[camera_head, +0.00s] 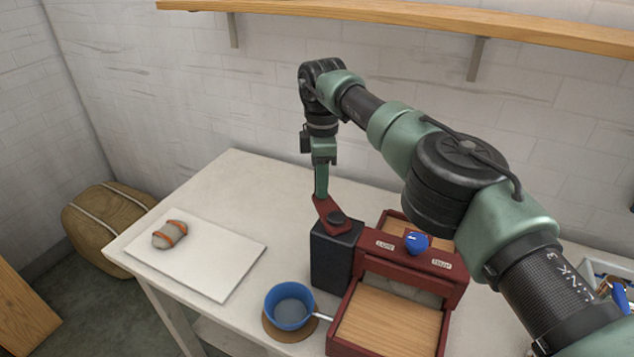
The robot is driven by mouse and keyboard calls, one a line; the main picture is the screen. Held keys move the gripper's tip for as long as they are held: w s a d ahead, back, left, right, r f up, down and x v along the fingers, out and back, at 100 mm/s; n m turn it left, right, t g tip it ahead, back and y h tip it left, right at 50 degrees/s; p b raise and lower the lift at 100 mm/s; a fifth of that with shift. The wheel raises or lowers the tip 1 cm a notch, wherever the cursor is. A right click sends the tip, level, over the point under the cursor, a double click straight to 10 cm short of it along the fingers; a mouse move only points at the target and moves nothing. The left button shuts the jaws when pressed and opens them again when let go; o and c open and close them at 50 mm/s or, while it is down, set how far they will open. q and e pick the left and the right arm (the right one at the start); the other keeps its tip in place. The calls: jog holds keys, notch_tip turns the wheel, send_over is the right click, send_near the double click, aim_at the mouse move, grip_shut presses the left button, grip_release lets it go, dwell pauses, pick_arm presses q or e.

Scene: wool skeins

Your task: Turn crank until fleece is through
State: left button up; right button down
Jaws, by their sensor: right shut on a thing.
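The machine is a red box frame (455,290) with a wooden bed (385,325) in front, standing on the table. Its crank has a short red arm (327,210) on top of a black housing (333,255) at the left side. My right gripper (321,190) comes down from above and is shut at the outer end of the crank arm, where the handle is mostly hidden by the fingers. A greyish surface (400,291) shows under the red top beam; I cannot tell whether it is fleece or a roller. My left gripper is out of view.
A blue knob (417,242) sits on the top beam. A blue pan (289,306) on a round brown mat stands close to the machine's front left. A grey skein with orange bands (169,235) lies on a white board (222,267). A wooden shelf (400,17) runs above.

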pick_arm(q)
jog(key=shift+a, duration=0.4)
pick_arm(e)
jog(key=shift+w+d+r, duration=0.1)
jog(key=shift+w+d, duration=0.1)
jog(key=shift+d, duration=0.35)
jog(key=c, duration=1.3)
grip_release()
jog(key=shift+d, duration=0.1)
jog(key=shift+o, duration=0.8)
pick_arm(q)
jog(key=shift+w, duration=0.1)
